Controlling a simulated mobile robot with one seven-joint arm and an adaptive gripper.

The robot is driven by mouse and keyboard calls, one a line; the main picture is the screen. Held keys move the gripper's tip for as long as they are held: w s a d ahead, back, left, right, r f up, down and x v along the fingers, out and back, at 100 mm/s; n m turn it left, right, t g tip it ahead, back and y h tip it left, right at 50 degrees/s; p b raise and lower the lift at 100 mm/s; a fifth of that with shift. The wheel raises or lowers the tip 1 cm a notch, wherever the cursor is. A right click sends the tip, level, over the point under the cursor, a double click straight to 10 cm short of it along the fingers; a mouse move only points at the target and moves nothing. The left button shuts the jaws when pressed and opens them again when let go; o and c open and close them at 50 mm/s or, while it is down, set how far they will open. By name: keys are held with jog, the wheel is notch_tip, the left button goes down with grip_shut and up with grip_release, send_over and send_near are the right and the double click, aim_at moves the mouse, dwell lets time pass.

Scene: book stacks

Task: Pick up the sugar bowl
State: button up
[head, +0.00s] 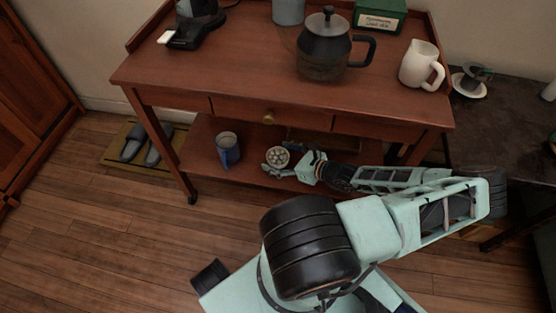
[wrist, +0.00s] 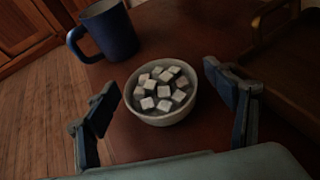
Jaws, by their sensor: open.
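The sugar bowl (wrist: 163,91) is a small pale bowl filled with white sugar cubes. It stands upright on the lower shelf (head: 198,150) of the wooden side table, and it also shows in the head view (head: 278,157). My gripper (wrist: 166,105) is open, with one dark finger to the left of the bowl and one to its right. The fingers look apart from the bowl, and nothing is held. In the head view my gripper (head: 277,167) reaches in from the right, at shelf level, close around the bowl.
A blue mug (wrist: 108,31) stands on the shelf just left of the bowl. A brown tray or box (wrist: 280,57) lies to the right and behind. The tabletop with drawer (head: 268,112) overhangs the shelf. Table legs (head: 160,145) bound the space. The shelf's front edge is open.

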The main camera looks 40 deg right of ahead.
jog(key=shift+c, duration=0.4)
jog(key=c, duration=1.4)
jog(key=shift+o, duration=0.2)
jog(key=shift+r, duration=0.1)
